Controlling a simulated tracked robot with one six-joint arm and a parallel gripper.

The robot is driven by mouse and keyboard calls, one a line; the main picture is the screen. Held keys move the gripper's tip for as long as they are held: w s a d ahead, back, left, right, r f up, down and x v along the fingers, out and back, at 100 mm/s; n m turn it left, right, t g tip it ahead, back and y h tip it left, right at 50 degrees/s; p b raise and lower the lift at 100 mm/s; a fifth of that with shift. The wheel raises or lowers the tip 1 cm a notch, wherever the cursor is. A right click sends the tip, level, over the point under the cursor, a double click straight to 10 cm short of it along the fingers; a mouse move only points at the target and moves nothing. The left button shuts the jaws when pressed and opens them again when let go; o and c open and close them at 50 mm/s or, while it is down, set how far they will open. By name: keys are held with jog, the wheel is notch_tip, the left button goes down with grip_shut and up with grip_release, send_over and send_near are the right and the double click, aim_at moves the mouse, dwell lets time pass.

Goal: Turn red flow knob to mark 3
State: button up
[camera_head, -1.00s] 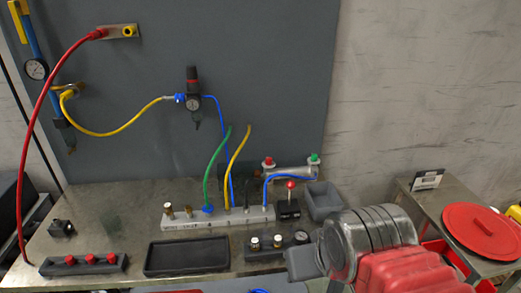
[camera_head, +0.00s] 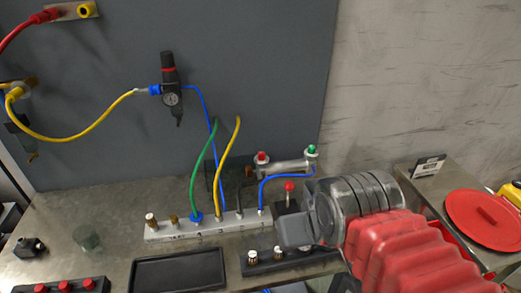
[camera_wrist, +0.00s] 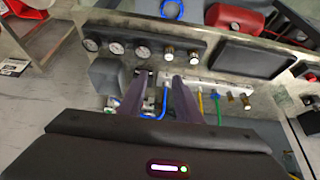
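The red flow knob (camera_head: 262,157) is the small red cap on the left end of a silver cylinder (camera_head: 284,168) at the back of the bench. A green knob (camera_head: 311,150) caps its right end. Scale marks around the red knob are too small to read. In the wrist view my gripper (camera_wrist: 160,76) has two fingers apart with nothing held. They point over the bench near the white manifold. I cannot pick out the red knob surely in the wrist view.
A red-topped lever (camera_head: 289,187) stands between my arm and the cylinder. The white manifold (camera_head: 180,230) carries green, yellow and blue hoses. A black tray (camera_head: 178,270) lies in front. Gauges (camera_wrist: 115,48) line a dark block. A side table with a red lid (camera_head: 490,220) is at right.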

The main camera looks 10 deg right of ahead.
jog(key=shift+o, duration=0.5)
jog(key=shift+o, duration=0.4)
jog(key=shift+r, duration=0.1)
notch_tip(320, 180, up, 4)
jog(key=r+n+g+y, duration=0.1)
jog(key=n+y, duration=0.1)
jog(key=n, duration=0.3)
send_over(262, 153)
jog(key=s+d, duration=0.2)
jog(key=s, duration=0.4)
jog(key=shift+w+f, duration=0.2)
jog(key=shift+f, duration=0.05)
jog(key=shift+f, duration=0.1)
jog(key=x, duration=1.3)
jog(key=shift+d+f, duration=0.15)
jog(key=shift+f, duration=0.25)
